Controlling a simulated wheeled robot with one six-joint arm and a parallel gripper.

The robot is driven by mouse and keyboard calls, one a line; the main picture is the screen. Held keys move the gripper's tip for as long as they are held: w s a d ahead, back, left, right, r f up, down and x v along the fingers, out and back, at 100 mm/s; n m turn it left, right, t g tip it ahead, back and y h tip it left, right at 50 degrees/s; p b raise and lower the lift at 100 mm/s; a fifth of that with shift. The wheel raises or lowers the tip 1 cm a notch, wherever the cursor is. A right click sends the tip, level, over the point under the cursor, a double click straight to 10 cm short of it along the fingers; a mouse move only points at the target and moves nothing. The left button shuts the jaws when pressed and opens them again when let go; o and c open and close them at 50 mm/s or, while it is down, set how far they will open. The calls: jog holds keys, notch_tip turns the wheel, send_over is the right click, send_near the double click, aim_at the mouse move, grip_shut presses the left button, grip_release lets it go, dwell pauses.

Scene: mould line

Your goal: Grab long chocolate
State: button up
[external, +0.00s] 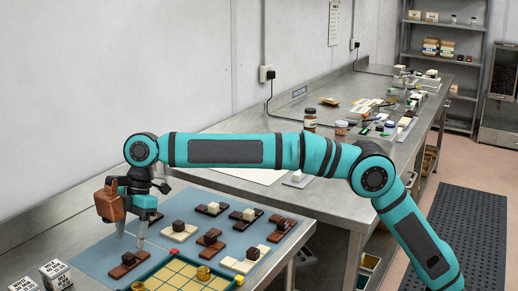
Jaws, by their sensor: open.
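Several chocolate pieces lie on a blue-grey mat (90,255), each a flat bar with a small cube on top. A brown piece (117,271) lies at the mat's near left, just below my gripper in the picture. My gripper (131,238) points down, open, with nothing seen between its fingers. Its height above the piece is hard to tell. Which is the long chocolate is unclear.
A dark green-edged tray with a yellow grid (180,274) stands at the front, cut off by the frame; gold knobs stand on it. White and brown boxes (54,272) stand at front left. The wall runs behind the bench. Jars (310,118) stand farther back.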

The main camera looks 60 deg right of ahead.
aim_at(128, 255)
jog(key=shift+x, duration=3.1)
jog(key=shift+c, duration=0.3)
grip_shut()
